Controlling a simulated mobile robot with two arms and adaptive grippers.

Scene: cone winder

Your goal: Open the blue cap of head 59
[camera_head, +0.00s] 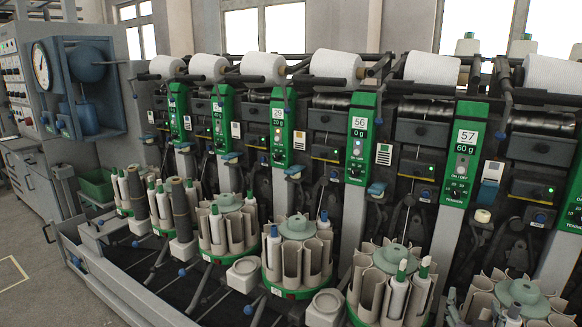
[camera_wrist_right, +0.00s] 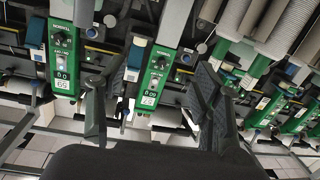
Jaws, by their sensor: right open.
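In the right wrist view the machine appears upside down. A green head plate there (camera_wrist_right: 63,60) bears a number that looks like 59, though it is small and inverted. A second green plate (camera_wrist_right: 158,75) stands to its right. In the head view I read plates 56 (camera_head: 360,140) and 57 (camera_head: 464,150), but no 59. My left gripper is not in view.
Blue caps sit beside the head plates, one near 56 (camera_head: 376,189) and one near 57 (camera_head: 488,192). Round bobbin magazines (camera_head: 300,250) stand in front of the heads. White yarn cones (camera_head: 336,66) line the top. Open floor (camera_head: 30,250) lies at the left.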

